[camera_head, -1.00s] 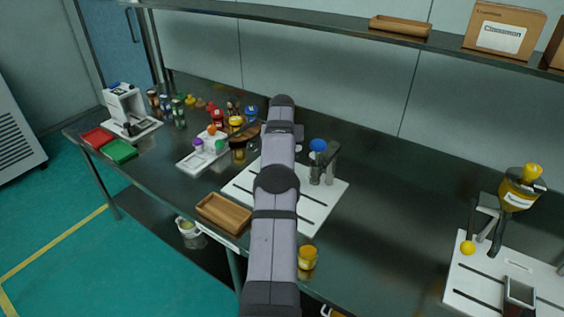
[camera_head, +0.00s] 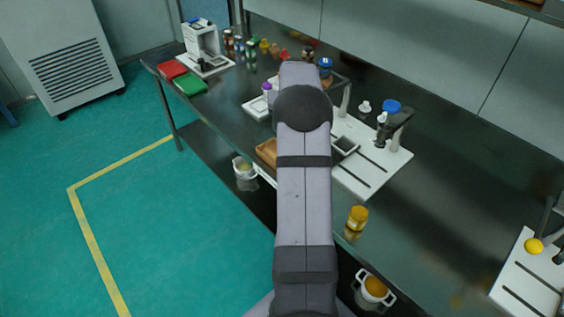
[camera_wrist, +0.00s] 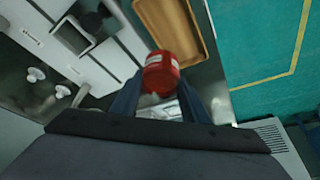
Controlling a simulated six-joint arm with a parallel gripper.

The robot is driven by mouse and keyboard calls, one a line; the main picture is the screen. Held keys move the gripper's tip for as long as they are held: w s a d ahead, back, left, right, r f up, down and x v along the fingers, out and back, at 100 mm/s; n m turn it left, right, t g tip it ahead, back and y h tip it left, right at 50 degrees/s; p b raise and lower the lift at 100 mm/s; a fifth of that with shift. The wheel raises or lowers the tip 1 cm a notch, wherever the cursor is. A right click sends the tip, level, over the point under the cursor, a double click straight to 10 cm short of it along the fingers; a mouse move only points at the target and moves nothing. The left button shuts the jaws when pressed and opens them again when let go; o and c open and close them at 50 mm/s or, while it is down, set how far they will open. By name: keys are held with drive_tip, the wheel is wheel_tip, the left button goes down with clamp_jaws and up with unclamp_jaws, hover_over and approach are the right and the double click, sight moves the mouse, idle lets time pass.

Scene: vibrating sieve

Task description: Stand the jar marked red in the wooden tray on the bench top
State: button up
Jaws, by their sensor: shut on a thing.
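The red jar (camera_wrist: 161,72) is between the fingertips of my gripper (camera_wrist: 160,84) in the wrist view, with its red side and a white label patch showing. The gripper is shut on it. The wooden tray (camera_wrist: 190,32) lies just beyond the jar in the wrist view, and its visible floor is empty. In the head view the wooden tray (camera_head: 265,152) shows as a small piece at the bench's front edge, left of my arm, which hides the rest. My gripper and the held jar are hidden behind my arm there. I cannot tell the jar's height above the bench.
A white board with a device (camera_head: 372,160) stands right of my arm. A yellow-lidded jar (camera_head: 357,217) is near the front edge. Red (camera_head: 172,69) and green (camera_head: 190,84) trays and several bottles are at the far left. The right middle of the bench is clear.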

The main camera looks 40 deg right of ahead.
drive_tip(key=shift+w+a+f+p, duration=0.1)
drive_tip(key=shift+a+f+p, duration=0.3)
drive_tip(key=shift+f, duration=1.3)
drive_tip(key=shift+w+a+f+p, duration=0.1)
drive_tip(key=shift+a+f+p, duration=0.35)
drive_tip(key=shift+f, duration=1.3)
drive_tip(key=shift+a+f+p, duration=0.25)
drive_tip(key=shift+a+f, duration=0.25)
drive_tip(key=shift+f, duration=1.2)
drive_tip(key=shift+f, duration=0.2)
drive_tip(key=o, duration=1.2)
drive_tip(key=shift+c, duration=0.2)
drive_tip(key=b+v, duration=0.2)
drive_tip(key=v, duration=1)
drive_tip(key=shift+s+r, duration=0.15)
drive_tip(key=shift+r, duration=0.05)
